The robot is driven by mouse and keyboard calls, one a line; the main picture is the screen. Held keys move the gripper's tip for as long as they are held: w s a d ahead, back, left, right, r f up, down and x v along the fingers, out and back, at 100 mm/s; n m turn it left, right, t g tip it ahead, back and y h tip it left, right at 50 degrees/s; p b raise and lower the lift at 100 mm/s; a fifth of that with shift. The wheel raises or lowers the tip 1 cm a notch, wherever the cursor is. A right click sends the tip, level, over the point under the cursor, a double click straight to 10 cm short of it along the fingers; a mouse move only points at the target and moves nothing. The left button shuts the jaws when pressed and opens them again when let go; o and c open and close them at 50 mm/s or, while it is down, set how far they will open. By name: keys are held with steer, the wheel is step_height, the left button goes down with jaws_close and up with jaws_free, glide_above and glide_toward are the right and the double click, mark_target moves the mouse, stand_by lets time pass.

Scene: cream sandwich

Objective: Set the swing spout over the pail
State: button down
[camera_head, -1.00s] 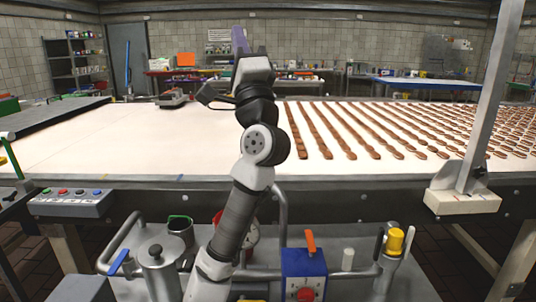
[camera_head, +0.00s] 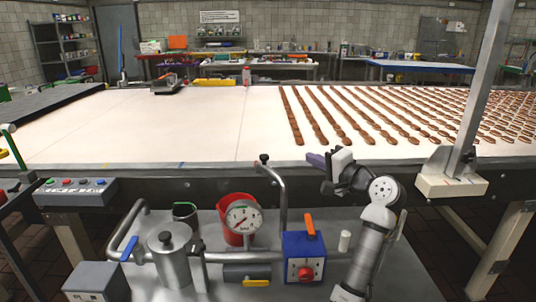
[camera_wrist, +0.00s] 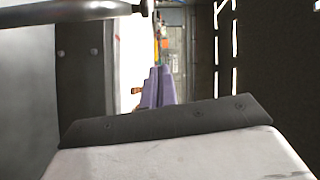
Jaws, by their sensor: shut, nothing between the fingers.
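The swing spout is a bent grey pipe (camera_head: 283,204) that rises from the pipework and curves up and left to a black knob (camera_head: 264,158). A red pail (camera_head: 228,203) stands left of the pipe, partly hidden behind a round gauge. Whether the spout's mouth is over the pail cannot be told. My gripper (camera_head: 311,158) has purple fingers, shut and empty. It is right of the spout's upper bend, apart from it in the picture. In the wrist view the purple fingers (camera_wrist: 157,72) are together, and a grey pipe (camera_wrist: 70,12) crosses the upper left.
The gauge (camera_head: 243,217), a lidded metal pot (camera_head: 169,257), a dark green-rimmed cup (camera_head: 186,214) and a blue box with an orange lever (camera_head: 304,246) crowd the steel cart. Behind is the white belt (camera_head: 180,120) with brown rows. A metal post (camera_head: 482,95) stands right.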

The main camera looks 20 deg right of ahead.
steer(key=w+a+f+p, duration=0.2)
steer(key=w+a+p, duration=0.2)
steer(key=w+a, duration=0.2)
steer(key=shift+x, duration=1.3)
steer(key=shift+w+a+f+y, duration=0.1)
steer(key=shift+w+y, duration=0.1)
steer(key=shift+y, duration=0.1)
